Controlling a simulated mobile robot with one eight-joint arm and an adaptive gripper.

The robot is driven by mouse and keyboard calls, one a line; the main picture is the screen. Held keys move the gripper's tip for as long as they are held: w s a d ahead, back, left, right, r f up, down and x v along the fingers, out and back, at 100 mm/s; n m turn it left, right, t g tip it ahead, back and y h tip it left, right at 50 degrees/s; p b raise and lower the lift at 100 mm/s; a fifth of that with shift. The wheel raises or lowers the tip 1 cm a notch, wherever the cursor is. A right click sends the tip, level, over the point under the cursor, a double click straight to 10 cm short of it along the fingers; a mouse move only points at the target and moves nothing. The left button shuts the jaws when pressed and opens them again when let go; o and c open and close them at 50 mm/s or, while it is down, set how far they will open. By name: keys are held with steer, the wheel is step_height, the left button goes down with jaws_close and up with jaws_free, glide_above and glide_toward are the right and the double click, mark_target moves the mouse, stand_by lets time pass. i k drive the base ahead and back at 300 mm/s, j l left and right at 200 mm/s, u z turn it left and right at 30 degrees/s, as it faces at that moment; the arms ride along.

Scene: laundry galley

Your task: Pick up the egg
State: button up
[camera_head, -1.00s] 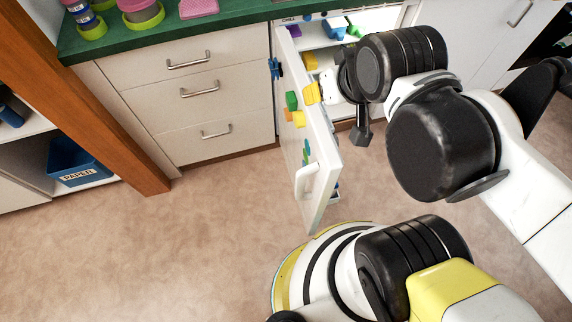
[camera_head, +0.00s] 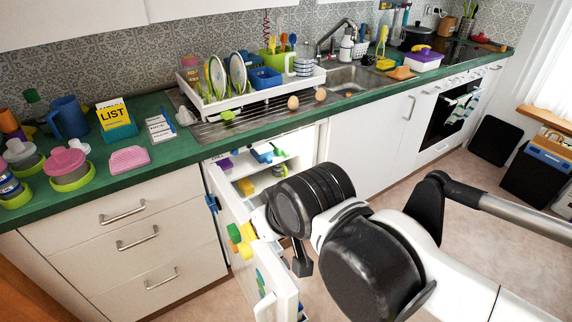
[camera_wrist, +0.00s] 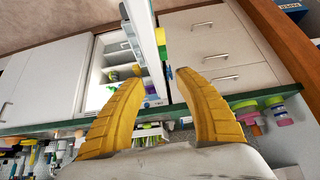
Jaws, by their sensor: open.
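Two brown, egg-shaped things lie near the front edge of the drainboard by the sink: a left egg (camera_head: 293,102) and a right egg (camera_head: 320,94). Neither can be made out in the wrist view. My gripper (camera_wrist: 159,77) has its yellow fingers spread wide, with nothing held between them. The white fridge door (camera_wrist: 150,40) stands edge-on beyond the fingers. In the head view my gripper is largely hidden behind my wrist, by the open fridge door (camera_head: 283,290), below and left of the eggs.
The open fridge (camera_head: 304,139) under the counter holds several coloured items. A white dish rack (camera_head: 262,96) with plates stands behind the left egg. The sink (camera_head: 350,76) is to the right. Cups, a pink sponge (camera_head: 129,159) and a LIST box (camera_head: 115,118) fill the left counter.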

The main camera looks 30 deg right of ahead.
mark_target(321, 95)
steer(key=i+l, duration=0.15)
steer(key=l, duration=0.25)
steer(key=i+l+u, duration=0.15)
steer(key=l, duration=0.25)
steer(key=i+l, duration=0.2)
steer(key=l, duration=0.2)
steer(key=i+l+u, duration=0.15)
steer(key=l, duration=0.25)
steer(key=i+l, duration=0.1)
steer(key=l, duration=0.35)
steer(key=i+l+u, duration=0.15)
steer(key=i, duration=0.3)
